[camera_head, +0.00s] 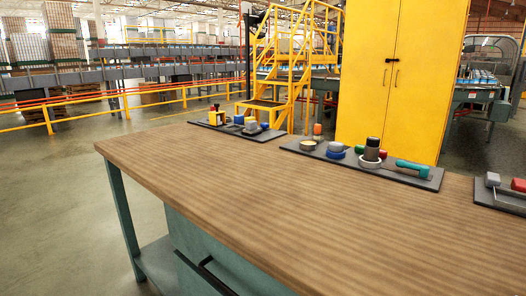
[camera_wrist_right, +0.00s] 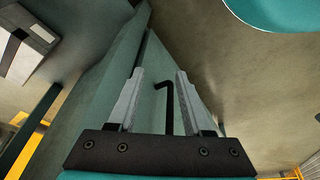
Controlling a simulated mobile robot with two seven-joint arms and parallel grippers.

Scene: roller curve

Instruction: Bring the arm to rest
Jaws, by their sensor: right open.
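My right gripper (camera_wrist_right: 160,98) shows in the right wrist view, with its two grey fingers apart and nothing between them. Behind the fingers are the green side of the workbench and a black bar handle (camera_wrist_right: 168,105). I cannot tell how far the fingers are from the handle. Neither gripper shows in the head view.
The workbench's wooden top (camera_head: 280,195) is bare in front. Along its back edge lie a left dark tray (camera_head: 272,134), a middle tray (camera_head: 425,182) and a right tray (camera_head: 485,196), holding several small parts. A yellow cabinet (camera_head: 400,80) and yellow stairs (camera_head: 290,60) stand behind.

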